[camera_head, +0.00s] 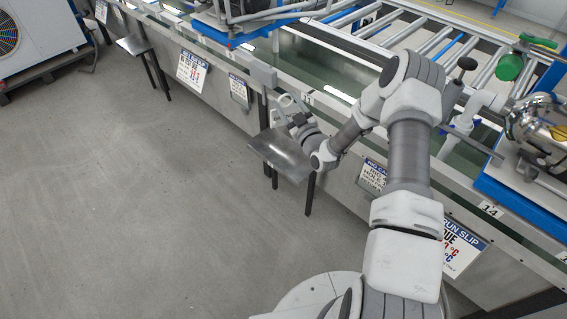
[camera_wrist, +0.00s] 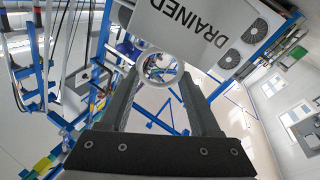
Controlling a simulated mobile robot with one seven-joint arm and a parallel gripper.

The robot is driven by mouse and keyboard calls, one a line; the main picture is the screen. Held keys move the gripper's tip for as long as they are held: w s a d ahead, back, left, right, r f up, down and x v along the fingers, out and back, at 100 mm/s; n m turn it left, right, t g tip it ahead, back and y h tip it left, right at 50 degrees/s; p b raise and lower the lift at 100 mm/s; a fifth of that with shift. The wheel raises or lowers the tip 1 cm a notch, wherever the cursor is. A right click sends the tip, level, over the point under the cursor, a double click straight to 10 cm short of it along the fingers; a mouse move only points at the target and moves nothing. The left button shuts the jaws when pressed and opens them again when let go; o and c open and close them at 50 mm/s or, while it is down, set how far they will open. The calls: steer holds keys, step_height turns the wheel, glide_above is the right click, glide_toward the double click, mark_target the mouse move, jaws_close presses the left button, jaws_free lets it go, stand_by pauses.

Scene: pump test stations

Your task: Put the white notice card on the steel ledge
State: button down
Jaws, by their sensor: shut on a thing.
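The white notice card (camera_wrist: 185,30), lettered "DRAINED", is at the top of the wrist view with a round ring (camera_wrist: 160,68) at its near edge. My gripper (camera_wrist: 157,78) is shut on this ring, one finger on each side. Whether the card touches the conveyor cannot be told. The steel ledge (camera_head: 275,152), a bare flat plate on dark legs, is below my gripper; my wrist is near its right edge.
A second similar plate (camera_head: 133,46) stands farther back left. The conveyor frame (camera_head: 340,115) runs diagonally along the right, with printed notices (camera_head: 193,70) on its side. A pump (camera_head: 540,125) stands at right. The floor (camera_head: 130,190) at left is clear.

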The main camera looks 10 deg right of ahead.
steer(key=d+f+b, duration=0.2)
steer(key=f+b, duration=0.3)
steer(key=f, duration=0.5)
steer(key=w+d+f+b, duration=0.1)
steer(key=d+f+b, duration=0.1)
steer(key=f+b, duration=0.4)
step_height(320, 180, down, 5)
steer(key=shift+w+r, duration=0.1)
steer(key=shift+w, duration=0.2)
steer(key=shift+c, duration=0.5)
jaws_free()
